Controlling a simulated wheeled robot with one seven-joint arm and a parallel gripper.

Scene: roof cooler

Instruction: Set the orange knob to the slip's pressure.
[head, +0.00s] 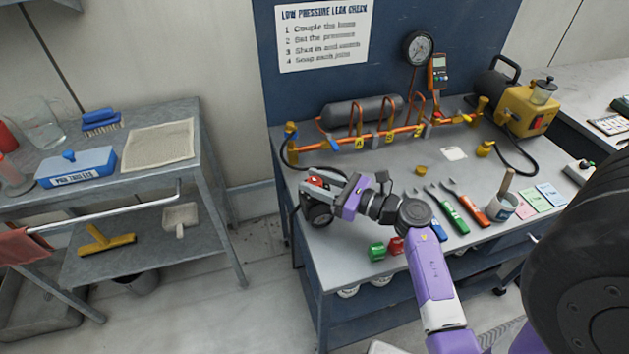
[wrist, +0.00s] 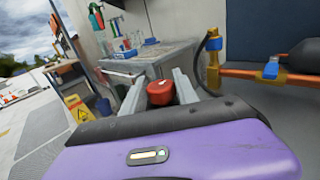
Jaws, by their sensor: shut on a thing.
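My gripper (head: 318,184) is at the left end of the bench, with its fingers closed around a red-orange knob. In the wrist view this knob (wrist: 160,93) sits between the two grey fingertips. A dark round body (head: 319,214) shows just below the fingers in the head view. Any scale or mark on the knob is too small to read. A small white slip (head: 453,153) lies on the bench behind my arm, and its writing cannot be read. A round dial gauge (head: 418,47) is on the blue back panel; its reading is not legible.
A copper manifold (head: 380,134) with several valves runs along the back of the bench (head: 360,285). A yellow pump (head: 527,108) stands at the right. Green and red blocks, hand tools and a brush pot (head: 502,207) lie near my arm. A grey cart (head: 215,190) stands left.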

